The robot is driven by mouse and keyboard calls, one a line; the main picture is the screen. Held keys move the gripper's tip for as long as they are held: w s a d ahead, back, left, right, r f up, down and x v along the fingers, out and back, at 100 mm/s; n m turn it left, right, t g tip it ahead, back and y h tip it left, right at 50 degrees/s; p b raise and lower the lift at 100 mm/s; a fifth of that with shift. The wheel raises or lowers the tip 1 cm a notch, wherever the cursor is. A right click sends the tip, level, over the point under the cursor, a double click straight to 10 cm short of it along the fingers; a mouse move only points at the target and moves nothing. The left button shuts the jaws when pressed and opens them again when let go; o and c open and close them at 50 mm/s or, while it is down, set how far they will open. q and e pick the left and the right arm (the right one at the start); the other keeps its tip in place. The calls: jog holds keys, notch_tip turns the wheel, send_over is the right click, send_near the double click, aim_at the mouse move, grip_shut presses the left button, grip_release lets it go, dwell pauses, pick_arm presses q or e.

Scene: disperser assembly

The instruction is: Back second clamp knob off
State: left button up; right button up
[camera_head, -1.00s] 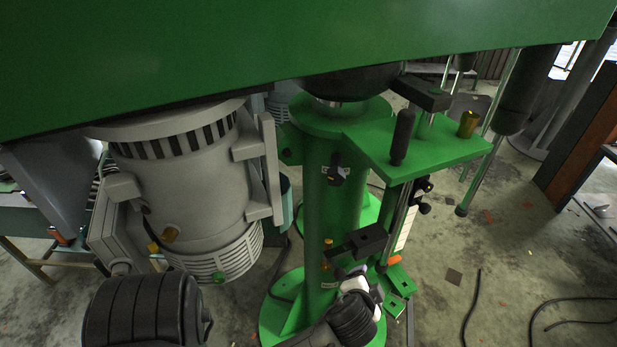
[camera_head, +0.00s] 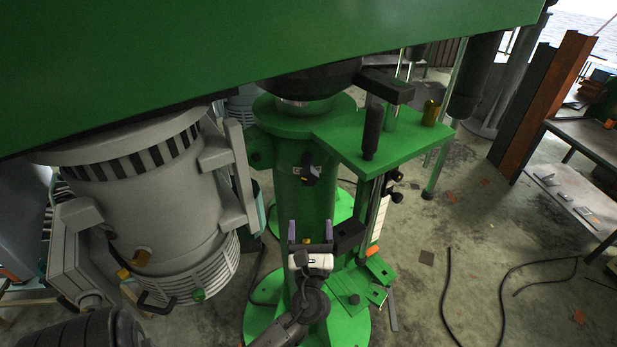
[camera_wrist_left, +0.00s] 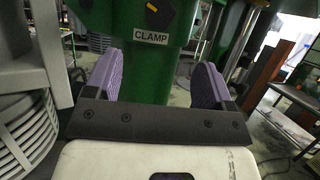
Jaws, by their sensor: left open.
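A black clamp knob (camera_head: 308,170) sits on the front of the green column (camera_head: 301,207). In the left wrist view the knob (camera_wrist_left: 172,14) shows at the top edge, partly cut off, with an orange mark and a CLAMP label below it. My left gripper (camera_head: 310,232) is below the knob in front of the column, its two purple-padded fingers pointing up. My right gripper does not show.
A black block (camera_head: 350,236) juts out right beside the left gripper. A green bracket plate (camera_head: 375,140) with a black handle (camera_head: 371,131) overhangs to the right. A grey motor (camera_head: 160,210) stands to the left. Small black knobs (camera_head: 393,186) sit under the bracket.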

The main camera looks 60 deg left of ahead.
aim_at(309, 182)
pick_arm(q)
jog(key=p+x, duration=0.4)
jog(key=x, duration=0.8)
jog(key=shift+p, duration=0.4)
jog(key=shift+w+a+r, duration=0.25)
jog(key=shift+w+a, duration=0.05)
jog(key=shift+a, duration=0.35)
jog(key=c, duration=0.9)
jog(key=shift+o, duration=0.2)
